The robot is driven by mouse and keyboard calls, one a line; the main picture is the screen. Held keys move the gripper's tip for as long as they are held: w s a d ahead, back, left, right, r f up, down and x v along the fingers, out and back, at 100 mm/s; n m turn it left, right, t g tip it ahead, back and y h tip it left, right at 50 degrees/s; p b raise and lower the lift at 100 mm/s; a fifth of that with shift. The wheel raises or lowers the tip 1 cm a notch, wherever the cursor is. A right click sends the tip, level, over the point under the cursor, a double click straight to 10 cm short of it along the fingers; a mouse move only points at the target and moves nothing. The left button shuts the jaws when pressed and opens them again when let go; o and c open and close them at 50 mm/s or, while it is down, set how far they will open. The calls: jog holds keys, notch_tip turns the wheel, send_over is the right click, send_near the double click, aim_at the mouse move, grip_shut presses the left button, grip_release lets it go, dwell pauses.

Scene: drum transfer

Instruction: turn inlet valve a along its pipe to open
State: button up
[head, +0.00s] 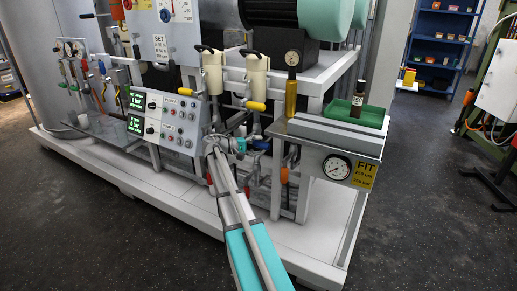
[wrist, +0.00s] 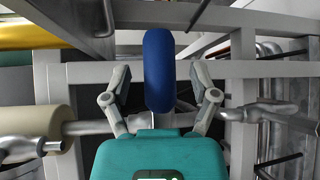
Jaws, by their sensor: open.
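A blue rounded valve handle (wrist: 158,70) stands in the middle of the wrist view, between the two fingers of my gripper (wrist: 160,82). The fingers are open, with a gap on each side of the handle. A thin metal stem shows at its lower end, and a horizontal grey pipe runs behind. In the head view my gripper (head: 241,146) is low at the skid's front, beside a small blue handle (head: 261,144). My arm hides part of the pipework there. No label on this valve is readable.
A control panel (head: 166,119) is to the left. A steel box with a round gauge (head: 337,167) and a green tray (head: 355,113) is close on the right. Pipes and frame bars crowd the handle.

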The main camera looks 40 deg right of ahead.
jog(key=shift+s+d+f, duration=0.1)
jog(key=shift+s+d, duration=0.15)
jog(key=shift+d, duration=0.4)
